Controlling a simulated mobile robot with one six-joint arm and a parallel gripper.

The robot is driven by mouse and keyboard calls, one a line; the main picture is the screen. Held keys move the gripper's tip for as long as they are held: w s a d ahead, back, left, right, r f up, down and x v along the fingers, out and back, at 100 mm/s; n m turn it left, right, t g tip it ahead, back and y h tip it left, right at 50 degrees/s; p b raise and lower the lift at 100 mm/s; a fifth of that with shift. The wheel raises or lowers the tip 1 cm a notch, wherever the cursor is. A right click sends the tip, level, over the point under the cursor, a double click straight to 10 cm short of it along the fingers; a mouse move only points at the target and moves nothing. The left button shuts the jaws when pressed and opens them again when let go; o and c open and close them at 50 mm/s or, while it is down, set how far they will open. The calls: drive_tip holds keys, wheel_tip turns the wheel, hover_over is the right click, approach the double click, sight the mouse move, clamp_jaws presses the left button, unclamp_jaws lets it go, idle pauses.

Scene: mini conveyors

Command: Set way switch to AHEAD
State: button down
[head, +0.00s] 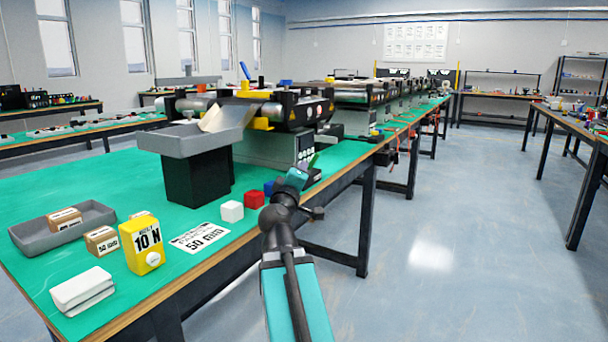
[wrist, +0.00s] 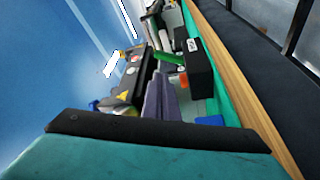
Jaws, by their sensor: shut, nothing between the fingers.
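A small black box (wrist: 199,68) with a green lever (wrist: 167,57) shows in the wrist view. It carries a small white label that is too small to read, and it may be the way switch. In the head view the green lever (head: 314,160) shows just beyond my gripper (head: 304,169), at the table's right edge beside the mini conveyor (head: 270,147). My gripper is shut and empty. In the wrist view its grey fingers (wrist: 160,98) point toward the box. I cannot tell whether they touch the lever, or which position it is in.
White (head: 232,211), red (head: 254,199) and blue (head: 268,188) cubes sit near the table edge, left of my arm. A yellow 10 N block (head: 142,243) and grey trays stand farther left. The aisle floor (head: 450,240) to the right is clear.

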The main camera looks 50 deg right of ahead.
drive_tip(key=shift+s+a+f+b, duration=0.15)
drive_tip(key=shift+a+b, duration=0.2)
drive_tip(key=shift+b, duration=0.2)
drive_tip(key=shift+s+a+f+b, duration=0.15)
drive_tip(key=shift+a+b, duration=0.15)
drive_tip(key=shift+b, duration=0.25)
drive_tip(key=shift+r, duration=0.1)
drive_tip(key=shift+s, duration=0.1)
